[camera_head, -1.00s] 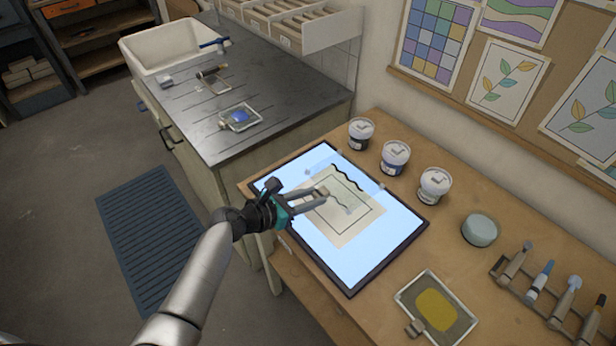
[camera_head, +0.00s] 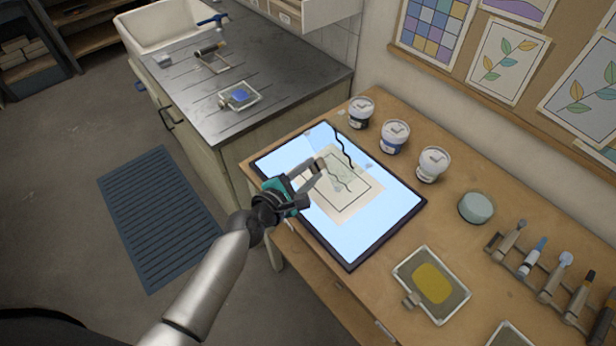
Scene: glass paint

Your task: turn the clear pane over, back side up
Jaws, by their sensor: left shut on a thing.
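The clear pane (camera_head: 342,156) is see-through and hard to make out; dark wavy lines on it show best. It is above the lit light panel (camera_head: 320,235), over a cream pattern sheet (camera_head: 352,211) with a dark rectangular outline. My left gripper (camera_head: 319,167) is shut on the pane's near-left edge. The wavy lines run steeply in the picture, so the pane looks tilted; its exact angle and which side faces up I cannot tell. My right gripper is not in view.
Several lidded paint jars stand behind the panel, the nearest being a white one (camera_head: 432,164). A round pale green pot (camera_head: 475,207) and a tool rack (camera_head: 540,270) are at right. A framed yellow-painted pane (camera_head: 432,284) lies front right. A sink counter (camera_head: 270,85) stands at left.

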